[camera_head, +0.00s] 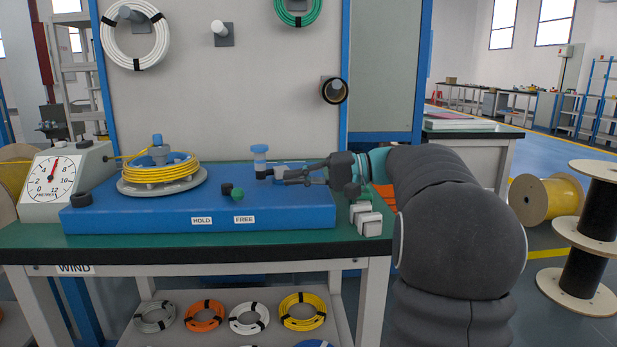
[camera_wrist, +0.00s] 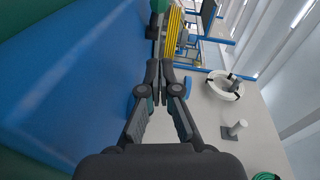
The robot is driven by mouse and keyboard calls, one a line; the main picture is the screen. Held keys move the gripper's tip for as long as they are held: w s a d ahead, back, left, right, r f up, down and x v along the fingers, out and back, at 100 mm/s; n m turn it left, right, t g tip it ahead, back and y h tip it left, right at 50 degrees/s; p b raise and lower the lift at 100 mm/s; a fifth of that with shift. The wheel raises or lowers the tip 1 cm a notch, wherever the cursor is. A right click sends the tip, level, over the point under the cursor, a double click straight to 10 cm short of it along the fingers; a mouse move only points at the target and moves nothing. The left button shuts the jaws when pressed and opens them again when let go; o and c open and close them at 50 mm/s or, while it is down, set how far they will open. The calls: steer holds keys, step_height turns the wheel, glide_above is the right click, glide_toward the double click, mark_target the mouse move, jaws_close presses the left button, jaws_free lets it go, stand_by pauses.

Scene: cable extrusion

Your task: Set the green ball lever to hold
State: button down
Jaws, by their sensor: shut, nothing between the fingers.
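The green ball lever (camera_head: 237,195) stands on the blue machine bed (camera_head: 290,213), its ball just right of a dark pivot. The ball sits above the FREE label (camera_head: 244,219); the HOLD label (camera_head: 202,220) is to its left. In the wrist view, part of a green ball (camera_wrist: 158,5) shows at the top edge, beyond my fingertips. My gripper (camera_head: 279,174) is shut and empty. It points left over the right part of the bed, right of the lever and apart from it. It also shows in the wrist view (camera_wrist: 159,80).
A yellow cable coil (camera_head: 160,170) sits on a grey turntable at the bed's left, beside a dial gauge (camera_head: 53,178). A blue-topped post (camera_head: 260,158) stands just behind my fingertips. Small grey blocks (camera_head: 369,224) sit at the bench's right end. Pegs hold coils behind.

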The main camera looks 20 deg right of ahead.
mark_target(260, 202)
steer(key=x, duration=0.5)
steer(key=shift+a, duration=0.1)
steer(key=shift+s+a+f, duration=0.2)
steer(key=shift+s+a, duration=0.4)
steer(key=shift+a, duration=0.35)
steer(key=shift+s+a+f, duration=0.15)
steer(key=shift+s+a, duration=0.05)
steer(key=shift+a, duration=0.4)
steer(key=shift+t+b, duration=0.3)
steer(key=shift+b, duration=0.05)
